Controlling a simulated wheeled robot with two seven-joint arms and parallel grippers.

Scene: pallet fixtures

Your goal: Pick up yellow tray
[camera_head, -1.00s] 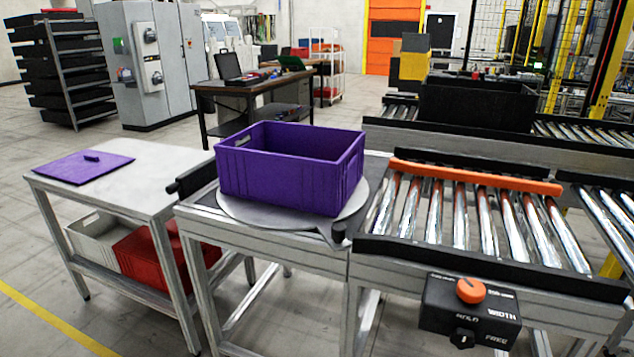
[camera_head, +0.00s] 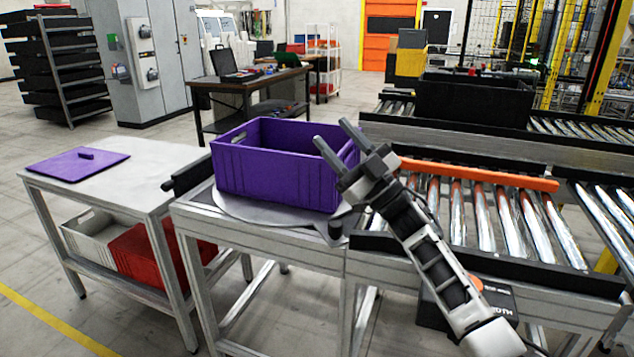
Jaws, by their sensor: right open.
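No yellow tray stands out clearly; a yellow box-like thing (camera_head: 411,64) sits far back behind the conveyor, too small to tell what it is. A purple crate (camera_head: 268,172) stands upright on the round turntable plate (camera_head: 240,207) in the middle. My right gripper (camera_head: 333,139) is open and empty, in front of the crate's right end and overlapping it in the picture. I cannot tell whether it touches the crate. The gripper hides part of the crate's right side. My left gripper is not in view.
A purple lid (camera_head: 80,163) lies on the left table (camera_head: 150,165). Grey and red crates (camera_head: 135,250) sit on its lower shelf. A roller conveyor (camera_head: 500,215) with an orange bar (camera_head: 480,174) is at the right. A black crate (camera_head: 474,100) stands behind it.

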